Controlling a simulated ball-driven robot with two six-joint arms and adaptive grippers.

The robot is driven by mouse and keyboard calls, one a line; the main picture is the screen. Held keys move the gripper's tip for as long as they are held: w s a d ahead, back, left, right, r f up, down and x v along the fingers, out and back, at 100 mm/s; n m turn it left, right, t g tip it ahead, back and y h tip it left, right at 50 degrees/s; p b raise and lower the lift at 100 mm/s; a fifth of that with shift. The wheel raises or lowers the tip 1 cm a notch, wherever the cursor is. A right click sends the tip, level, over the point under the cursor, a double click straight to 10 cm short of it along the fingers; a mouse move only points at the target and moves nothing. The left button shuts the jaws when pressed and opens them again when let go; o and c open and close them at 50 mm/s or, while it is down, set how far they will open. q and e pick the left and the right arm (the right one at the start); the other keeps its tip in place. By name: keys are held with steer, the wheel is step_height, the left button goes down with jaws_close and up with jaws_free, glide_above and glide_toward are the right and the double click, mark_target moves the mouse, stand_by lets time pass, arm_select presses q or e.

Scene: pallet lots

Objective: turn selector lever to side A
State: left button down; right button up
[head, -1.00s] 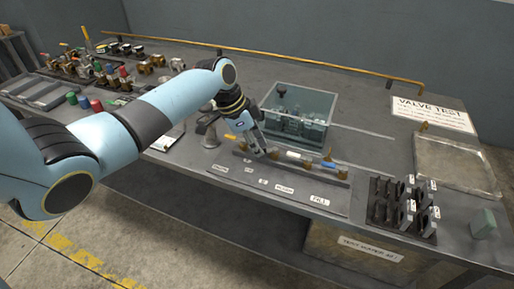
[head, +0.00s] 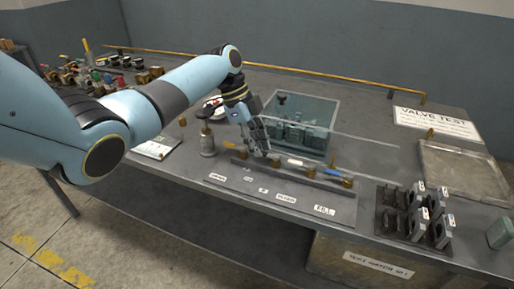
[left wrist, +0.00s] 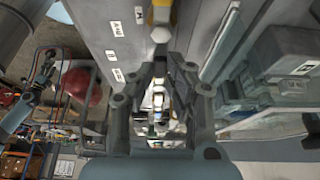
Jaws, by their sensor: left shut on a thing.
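The valve manifold (head: 315,178), a dark bar with brass fittings and small levers, lies along the front of the table above a label strip. My left gripper (head: 262,152) reaches down onto its left-middle part. Its fingers are closed on a small part there, apparently the selector lever, which they mostly hide. In the left wrist view the fingers (left wrist: 163,90) are close together, with a yellow piece (left wrist: 161,14) just beyond them. The lever's exact angle cannot be told. My right gripper is out of view.
A clear bin (head: 318,104) with grey parts stands behind the manifold. A rack of dark clips (head: 412,232) and a shallow tray (head: 480,168) are at the right. A grey post-like fitting (head: 207,142) stands left of my gripper.

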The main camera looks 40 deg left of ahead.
arm_select(q)
steer(key=shift+w+r, duration=0.1)
steer(key=c, duration=1.3)
jaws_free()
steer(key=shift+c, duration=0.2)
steer(key=v, duration=1.2)
